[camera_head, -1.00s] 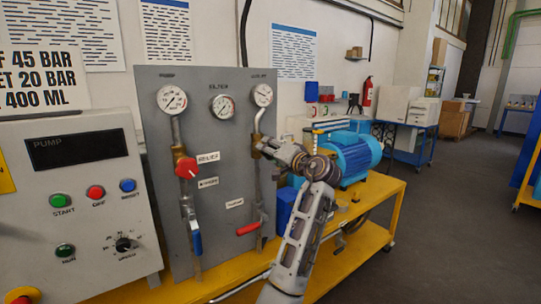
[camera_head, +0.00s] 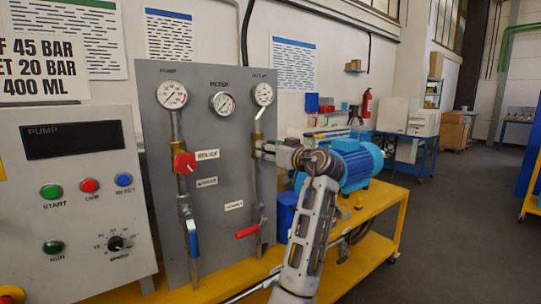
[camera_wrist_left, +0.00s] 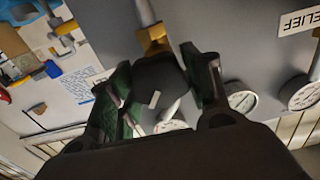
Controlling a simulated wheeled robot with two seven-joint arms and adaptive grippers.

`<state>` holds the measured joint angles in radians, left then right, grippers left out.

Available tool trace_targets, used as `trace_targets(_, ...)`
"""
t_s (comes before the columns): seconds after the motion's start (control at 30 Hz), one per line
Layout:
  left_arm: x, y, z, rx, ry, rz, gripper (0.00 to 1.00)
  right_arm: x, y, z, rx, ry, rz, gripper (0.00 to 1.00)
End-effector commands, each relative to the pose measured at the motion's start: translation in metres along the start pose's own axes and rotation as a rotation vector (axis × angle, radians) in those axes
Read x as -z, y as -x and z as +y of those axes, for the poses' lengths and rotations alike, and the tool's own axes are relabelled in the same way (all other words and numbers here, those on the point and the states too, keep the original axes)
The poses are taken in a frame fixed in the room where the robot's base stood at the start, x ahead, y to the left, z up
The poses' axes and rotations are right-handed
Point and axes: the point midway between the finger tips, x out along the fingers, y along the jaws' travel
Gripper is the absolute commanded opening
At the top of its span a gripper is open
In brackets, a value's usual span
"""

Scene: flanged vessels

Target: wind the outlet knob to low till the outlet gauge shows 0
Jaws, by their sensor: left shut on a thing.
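The outlet gauge (camera_head: 263,94) is the right-hand round dial at the top of the grey panel (camera_head: 225,165). Its needle is too small to read. Below it is a brass valve body (camera_head: 257,140) on the right-hand pipe. My left gripper (camera_head: 264,150) is at this valve, in front of the panel. In the left wrist view the dark outlet knob (camera_wrist_left: 160,78), with a pale mark, sits between the two fingers of my left gripper (camera_wrist_left: 160,92), which are shut on it. The brass body (camera_wrist_left: 154,40) shows beside the knob. My right gripper is not in view.
A red relief knob (camera_head: 184,163), a blue lever (camera_head: 193,240) and a red lever (camera_head: 248,231) are on the panel's pipes. The pump control box (camera_head: 75,205) stands at the left. A blue motor (camera_head: 355,162) is on the yellow bench (camera_head: 385,205) behind my arm.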

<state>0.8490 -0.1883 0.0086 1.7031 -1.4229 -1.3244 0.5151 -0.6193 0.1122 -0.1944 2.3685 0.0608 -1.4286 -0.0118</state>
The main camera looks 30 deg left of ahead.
Motion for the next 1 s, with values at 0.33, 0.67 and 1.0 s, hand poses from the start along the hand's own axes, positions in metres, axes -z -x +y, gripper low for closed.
trace_targets(0.33, -0.003, 0.0, 0.0, 0.0, 0.179, -0.004, 0.25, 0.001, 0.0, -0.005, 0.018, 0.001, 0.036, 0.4)
trace_targets(0.67, -0.003, 0.0, -0.001, 0.0, 0.391, -0.003, 0.25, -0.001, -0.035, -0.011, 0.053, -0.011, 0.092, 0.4)
trace_targets(1.0, -0.002, 0.0, -0.001, 0.001, 0.593, -0.001, 0.25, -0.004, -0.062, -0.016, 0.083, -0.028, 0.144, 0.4)
